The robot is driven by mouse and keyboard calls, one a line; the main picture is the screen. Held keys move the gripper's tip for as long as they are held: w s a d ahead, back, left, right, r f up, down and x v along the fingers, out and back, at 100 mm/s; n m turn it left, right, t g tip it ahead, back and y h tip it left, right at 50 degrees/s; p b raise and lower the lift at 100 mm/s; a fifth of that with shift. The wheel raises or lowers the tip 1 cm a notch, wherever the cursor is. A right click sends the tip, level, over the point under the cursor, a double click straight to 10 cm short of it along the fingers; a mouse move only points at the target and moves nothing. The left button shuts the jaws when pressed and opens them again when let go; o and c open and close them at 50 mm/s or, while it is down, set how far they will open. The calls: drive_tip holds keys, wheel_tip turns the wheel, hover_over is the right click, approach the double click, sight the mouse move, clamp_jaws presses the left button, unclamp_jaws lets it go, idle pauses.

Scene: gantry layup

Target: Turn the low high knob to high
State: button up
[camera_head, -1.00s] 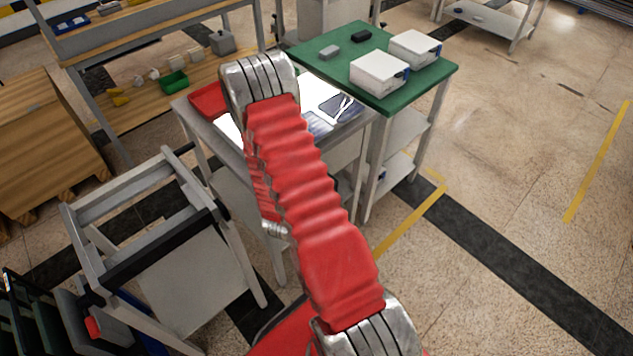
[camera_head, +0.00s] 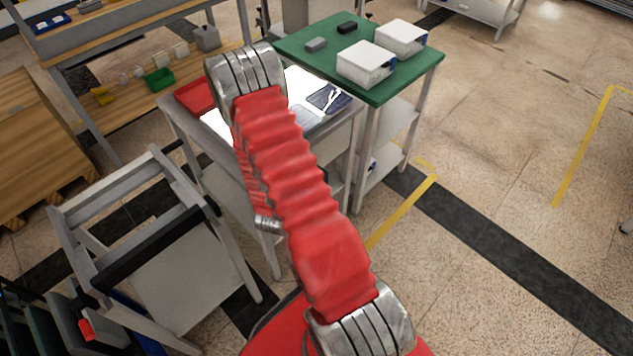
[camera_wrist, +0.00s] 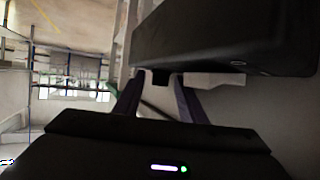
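No low high knob can be made out in either view. Two white boxes, the nearer one (camera_head: 365,62) and the farther one (camera_head: 402,37), stand on a green-topped table in the head view. Each has a small blue part at its right end, too small to read. In the head view my red-sleeved arm hides my gripper. In the wrist view my gripper (camera_wrist: 157,88) shows two dark purple fingers standing apart, with nothing clearly held between them. A large black block (camera_wrist: 222,38) fills the upper right, close to the fingers; I cannot tell what it is.
The green table (camera_head: 405,82) adjoins a grey workbench with a red tray (camera_head: 194,96) and a dark tablet-like item (camera_head: 328,98). An empty grey frame cart (camera_head: 185,287) stands at lower left. Wooden shelving is behind. The floor (camera_head: 500,140) at right is clear.

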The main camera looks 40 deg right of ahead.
drive_tip(key=shift+s+d+n+t+y, duration=0.1)
drive_tip(key=shift+n+t+y, duration=0.65)
drive_tip(key=shift+n+t, duration=0.15)
drive_tip(key=shift+s+d+n+t+y, duration=0.1)
drive_tip(key=shift+s+n+t+y, duration=0.05)
drive_tip(key=shift+n+t+y, duration=0.7)
drive_tip(key=shift+s+d+n+t+y, duration=0.1)
drive_tip(key=shift+n+t+y, duration=0.6)
drive_tip(key=shift+n, duration=0.25)
drive_tip(key=shift+s+d+n+t+y, duration=0.1)
drive_tip(key=shift+d+n+t+y, duration=0.1)
drive_tip(key=shift+n+t+y, duration=0.75)
drive_tip(key=shift+s+d+n+t+y, duration=0.1)
drive_tip(key=shift+d+n+t+y, duration=0.15)
drive_tip(key=shift+n+y, duration=1.3)
